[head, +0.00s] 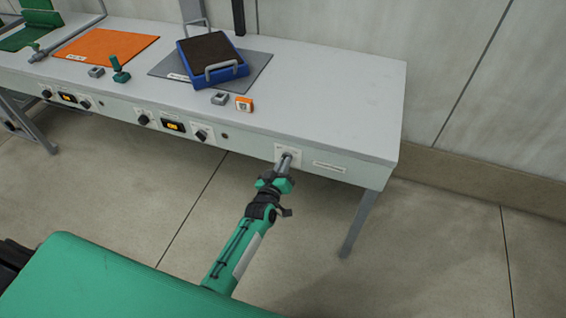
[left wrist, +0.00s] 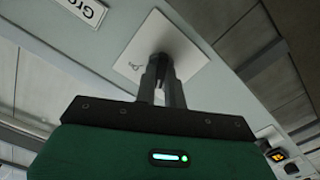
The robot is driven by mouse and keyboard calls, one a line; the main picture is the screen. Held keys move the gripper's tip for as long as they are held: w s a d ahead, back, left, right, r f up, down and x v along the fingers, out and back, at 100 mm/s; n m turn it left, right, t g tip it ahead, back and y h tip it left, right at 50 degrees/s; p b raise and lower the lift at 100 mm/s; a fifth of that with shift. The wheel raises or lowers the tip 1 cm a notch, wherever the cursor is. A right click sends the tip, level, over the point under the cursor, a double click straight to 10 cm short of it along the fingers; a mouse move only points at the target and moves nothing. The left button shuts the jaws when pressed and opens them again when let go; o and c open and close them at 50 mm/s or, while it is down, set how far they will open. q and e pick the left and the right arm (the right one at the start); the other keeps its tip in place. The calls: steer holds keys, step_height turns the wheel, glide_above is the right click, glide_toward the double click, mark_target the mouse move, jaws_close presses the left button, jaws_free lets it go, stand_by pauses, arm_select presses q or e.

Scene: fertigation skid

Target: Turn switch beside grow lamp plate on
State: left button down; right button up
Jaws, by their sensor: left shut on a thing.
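The grow lamp plate (head: 329,167) is a small white label on the bench's front face near its right end. Its start, "Gro", shows at the top left of the left wrist view (left wrist: 88,8). Beside it is a white square switch plate (head: 279,149), also seen in the left wrist view (left wrist: 190,62). My left gripper (head: 287,158) is at this plate, its narrow fingers (left wrist: 160,66) shut on the switch at the plate's middle. The fingers hide most of the switch, so its position cannot be told. My right gripper is not in view.
The bench (head: 340,95) carries a blue tray (head: 213,78) on a grey mat (head: 258,66), an orange mat (head: 100,46) and small boxes. Other knobs (head: 202,135) sit along the front face to the left. The floor before the bench is clear.

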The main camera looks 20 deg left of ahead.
arm_select(q)
steer(key=shift+d+f+m+p, duration=0.1)
steer(key=shift+m+p, duration=0.45)
steer(key=shift+m, duration=3.15)
steer(key=shift+d+m+p, duration=0.1)
steer(key=shift+m+p, duration=0.4)
steer(key=shift+m, duration=3.2)
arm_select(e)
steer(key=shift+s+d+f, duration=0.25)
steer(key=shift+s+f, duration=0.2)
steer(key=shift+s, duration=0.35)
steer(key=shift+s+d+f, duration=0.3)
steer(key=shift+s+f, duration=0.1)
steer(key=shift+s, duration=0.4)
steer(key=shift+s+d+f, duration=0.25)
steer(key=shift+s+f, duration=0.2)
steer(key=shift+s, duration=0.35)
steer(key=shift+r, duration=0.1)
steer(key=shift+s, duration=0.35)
